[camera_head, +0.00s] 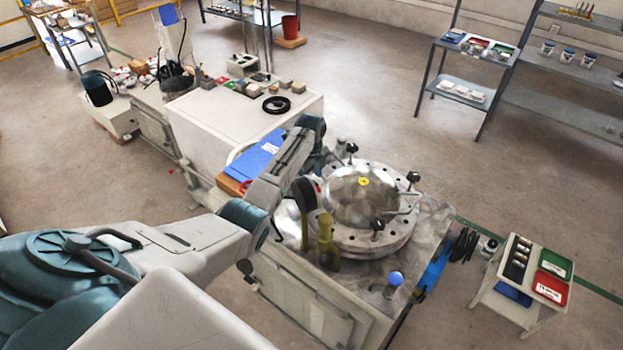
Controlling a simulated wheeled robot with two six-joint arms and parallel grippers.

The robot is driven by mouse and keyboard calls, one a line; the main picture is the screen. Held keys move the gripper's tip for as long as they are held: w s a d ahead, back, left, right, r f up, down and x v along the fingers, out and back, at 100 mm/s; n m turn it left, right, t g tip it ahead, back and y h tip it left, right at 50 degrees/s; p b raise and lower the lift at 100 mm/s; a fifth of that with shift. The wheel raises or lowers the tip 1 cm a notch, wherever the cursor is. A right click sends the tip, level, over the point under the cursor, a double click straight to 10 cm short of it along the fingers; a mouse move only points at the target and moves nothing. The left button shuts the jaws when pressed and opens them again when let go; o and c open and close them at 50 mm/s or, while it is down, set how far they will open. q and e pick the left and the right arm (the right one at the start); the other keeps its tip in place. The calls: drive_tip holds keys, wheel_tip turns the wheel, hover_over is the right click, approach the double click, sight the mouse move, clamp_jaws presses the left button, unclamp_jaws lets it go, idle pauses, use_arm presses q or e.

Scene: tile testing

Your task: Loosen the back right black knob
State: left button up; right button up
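A round steel vessel (361,236) with a domed lid (350,197) stands on the metal bench. Black knobs stand around its rim: one at the back (351,149), one at the back right (413,177) and one at the front (377,225). The back right knob is upright and nothing touches it. My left arm comes in from the left, and its wrist is bent beside the vessel's left side. The fingers of my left gripper cannot be made out behind the arm links. My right gripper is out of view.
A yellowish upright fitting (326,240) and a blue ball-topped piece (396,278) stand at the bench's front. A white cabinet (245,125) with small items is behind. A small tray table (520,280) stands right. Floor is free behind and right of the vessel.

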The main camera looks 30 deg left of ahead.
use_arm(q)
wheel_tip(320, 180, down, 3)
drive_tip(key=shift+w+r, duration=0.1)
drive_tip(key=shift+r, duration=0.05)
drive_tip(key=shift+c, duration=0.4)
drive_tip(key=c, duration=0.9)
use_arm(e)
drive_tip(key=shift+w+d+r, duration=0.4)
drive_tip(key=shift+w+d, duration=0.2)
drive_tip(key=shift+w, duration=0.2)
